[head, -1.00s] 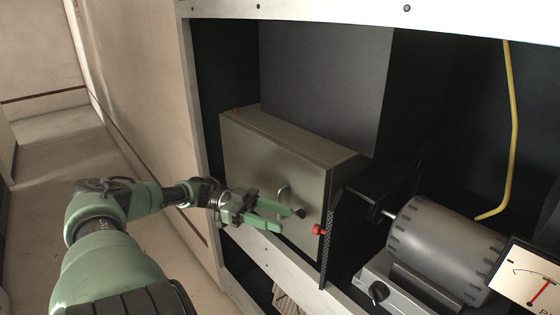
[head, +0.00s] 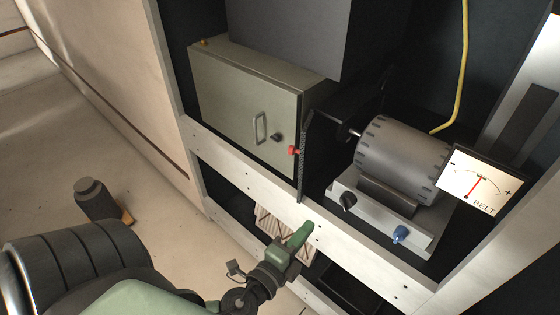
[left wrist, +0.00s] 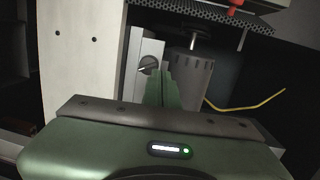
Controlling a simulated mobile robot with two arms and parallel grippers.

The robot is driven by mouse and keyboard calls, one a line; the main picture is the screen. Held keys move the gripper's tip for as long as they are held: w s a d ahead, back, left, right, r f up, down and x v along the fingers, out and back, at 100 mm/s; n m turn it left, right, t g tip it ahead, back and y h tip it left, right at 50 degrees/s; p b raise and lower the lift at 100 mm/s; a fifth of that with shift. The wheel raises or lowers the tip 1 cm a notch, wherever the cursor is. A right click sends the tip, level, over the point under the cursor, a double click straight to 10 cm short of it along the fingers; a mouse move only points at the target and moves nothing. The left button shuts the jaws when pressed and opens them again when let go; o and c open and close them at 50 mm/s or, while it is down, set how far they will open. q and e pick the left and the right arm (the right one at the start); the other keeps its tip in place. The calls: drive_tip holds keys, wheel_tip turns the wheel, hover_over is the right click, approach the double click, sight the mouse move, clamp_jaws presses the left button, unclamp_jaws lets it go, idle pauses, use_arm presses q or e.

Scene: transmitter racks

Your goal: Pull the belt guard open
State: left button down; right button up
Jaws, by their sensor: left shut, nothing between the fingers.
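The belt guard (head: 302,160) looks like a dark perforated panel, seen nearly edge-on in the head view between the cabinet and the motor. A red knob (head: 294,151) sits on its front edge. In the left wrist view the perforated mesh (left wrist: 205,19) crosses the top, with the red knob (left wrist: 236,3) at the upper edge. My left gripper (head: 303,232) is shut and empty, below the guard in front of the white rack rail. Its closed fingers (left wrist: 165,88) point toward the motor base in the wrist view, apart from the guard. My right gripper is out of view.
A grey-green cabinet (head: 240,95) with a handle stands left of the guard. Right of it is a grey motor (head: 400,155) on a base with a black knob (head: 348,201) and a blue knob (head: 400,234). A BELT meter (head: 480,182) and yellow cable (head: 461,70) are further right.

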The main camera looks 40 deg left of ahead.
use_arm(q)
drive_tip(key=s+a+r+n+y, duration=0.2)
drive_tip(key=s+a+r+y, duration=0.15)
drive_tip(key=r+y, duration=0.35)
drive_tip(key=h+p, duration=0.1)
drive_tip(key=p, duration=0.4)
approach(296, 152)
drive_tip(key=w+d, duration=0.1)
drive_tip(key=w, duration=0.3)
drive_tip(key=a, duration=0.1)
drive_tip(key=w+a+p, duration=0.1)
drive_tip(key=a, duration=0.1)
drive_tip(key=shift+a+f+t, duration=0.15)
drive_tip(key=shift+t, duration=0.25)
drive_tip(key=shift+w, duration=0.1)
